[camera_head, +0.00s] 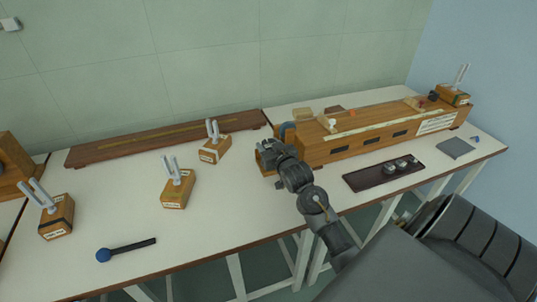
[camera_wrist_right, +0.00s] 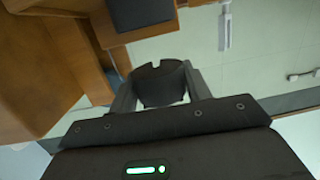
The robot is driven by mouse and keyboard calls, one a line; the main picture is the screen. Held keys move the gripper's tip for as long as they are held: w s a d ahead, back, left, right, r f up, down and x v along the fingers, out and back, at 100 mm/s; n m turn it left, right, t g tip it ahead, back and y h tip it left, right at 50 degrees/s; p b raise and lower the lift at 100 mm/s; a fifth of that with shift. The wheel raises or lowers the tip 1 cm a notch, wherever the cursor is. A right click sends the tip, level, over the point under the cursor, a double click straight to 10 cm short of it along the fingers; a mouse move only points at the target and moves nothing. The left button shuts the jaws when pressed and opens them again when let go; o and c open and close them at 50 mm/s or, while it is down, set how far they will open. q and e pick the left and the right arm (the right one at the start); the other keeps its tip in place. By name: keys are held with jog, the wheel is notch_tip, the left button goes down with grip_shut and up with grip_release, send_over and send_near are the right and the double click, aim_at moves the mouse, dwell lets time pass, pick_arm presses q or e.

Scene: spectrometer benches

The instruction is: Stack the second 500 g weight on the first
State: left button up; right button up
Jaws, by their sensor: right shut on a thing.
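My right gripper (camera_head: 266,150) is at the left end of the long wooden bench instrument. In the right wrist view my right gripper (camera_wrist_right: 160,90) is shut on a dark slotted weight (camera_wrist_right: 161,82), held between its two fingers with the slot at the upper edge. In the head view the held weight is hard to make out against the dark gripper. I cannot tell which thing in view is the first 500 g weight. Small metal pieces (camera_head: 401,165) sit on a dark tray on the right table. My left gripper is not in view.
The long wooden instrument (camera_head: 370,146) stands close to the right of my gripper. Wooden blocks with upright prongs (camera_head: 178,188), (camera_head: 214,149), (camera_head: 56,215) stand on the left table. A blue-headed mallet (camera_head: 104,255) lies near its front edge. The left table's middle is mostly clear.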

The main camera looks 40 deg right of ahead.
jog(key=f, duration=0.3)
jog(key=shift+w+f, duration=0.1)
jog(key=shift+w, duration=0.2)
jog(key=shift+f, duration=0.1)
jog(key=shift+f, duration=0.2)
jog(key=o, duration=1.5)
jog(key=shift+s, duration=0.1)
jog(key=shift+r, duration=0.2)
jog(key=v, duration=1.2)
jog(key=shift+f, duration=0.1)
